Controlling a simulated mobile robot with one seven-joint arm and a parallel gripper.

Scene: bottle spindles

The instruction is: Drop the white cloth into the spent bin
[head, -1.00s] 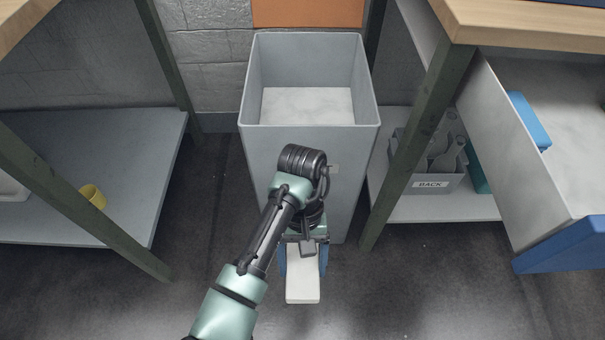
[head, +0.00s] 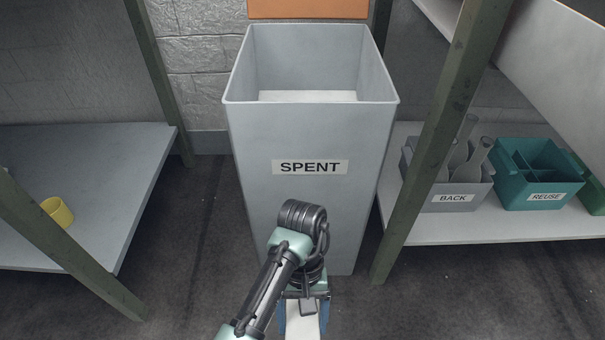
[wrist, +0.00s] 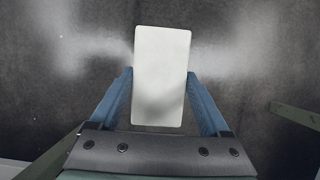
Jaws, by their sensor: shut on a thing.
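The spent bin (head: 310,220) is a tall grey open-topped box with a SPENT label, standing straight ahead in the head view. Its inside looks pale at the bottom, and only part of that floor shows. My gripper (head: 303,318) is in front of the bin, below the level of its rim. It is shut on the white cloth (wrist: 162,75), which looks like a flat white rectangle between the blue fingers in the wrist view. In the head view the cloth (head: 302,322) is cut off by the lower edge. Dark floor shows beneath it in the wrist view.
A low shelf with a yellow cup (head: 57,212) is on the left. On the right, a shelf holds a grey BACK crate (head: 452,197) with bottles and a teal REUSE crate (head: 540,190). Green posts (head: 440,150) flank the bin. Dark floor lies between.

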